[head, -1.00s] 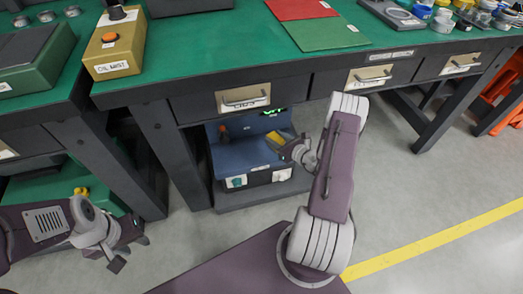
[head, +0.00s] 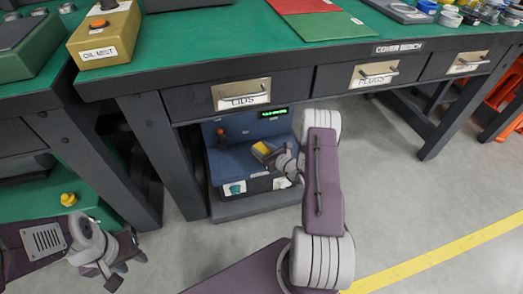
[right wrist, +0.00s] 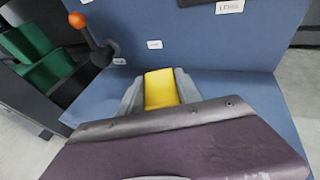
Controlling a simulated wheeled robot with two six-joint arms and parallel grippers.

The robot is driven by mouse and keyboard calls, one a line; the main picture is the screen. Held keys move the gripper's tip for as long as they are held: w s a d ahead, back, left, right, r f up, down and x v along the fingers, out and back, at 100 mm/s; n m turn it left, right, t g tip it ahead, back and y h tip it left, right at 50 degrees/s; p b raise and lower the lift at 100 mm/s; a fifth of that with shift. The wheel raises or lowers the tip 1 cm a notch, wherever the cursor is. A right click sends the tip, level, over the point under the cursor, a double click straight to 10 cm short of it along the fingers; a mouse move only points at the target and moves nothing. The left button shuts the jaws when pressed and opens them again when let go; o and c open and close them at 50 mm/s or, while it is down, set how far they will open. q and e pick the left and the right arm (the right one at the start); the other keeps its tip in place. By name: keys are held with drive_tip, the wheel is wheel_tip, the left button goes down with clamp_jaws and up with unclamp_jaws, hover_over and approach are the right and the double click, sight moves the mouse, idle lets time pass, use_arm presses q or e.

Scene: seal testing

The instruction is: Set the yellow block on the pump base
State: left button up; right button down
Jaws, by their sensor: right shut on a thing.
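My right gripper (head: 262,150) is shut on the yellow block (head: 261,147). The right wrist view shows the block (right wrist: 161,88) between the two grey fingers, above the blue surface of the pump base (right wrist: 225,88). The blue pump base (head: 227,166) stands on a low shelf under the bench, with a lit green display at its back. I cannot tell whether the block touches the base. My left gripper (head: 126,270) is at the lower left, far from the pump, with its fingers apart and nothing between them.
A lever with an orange knob (right wrist: 77,20) rises at the pump's left rear. The bench drawers (head: 241,94) overhang the pump, and a bench leg (head: 165,155) stands to its left. A yellow knob-shaped part (head: 68,199) sits on a green surface at left. Open floor lies right.

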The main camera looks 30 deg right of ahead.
drive_tip(key=c, duration=0.8)
unclamp_jaws()
drive_tip(key=shift+f, duration=0.1)
drive_tip(key=shift+c, duration=0.2)
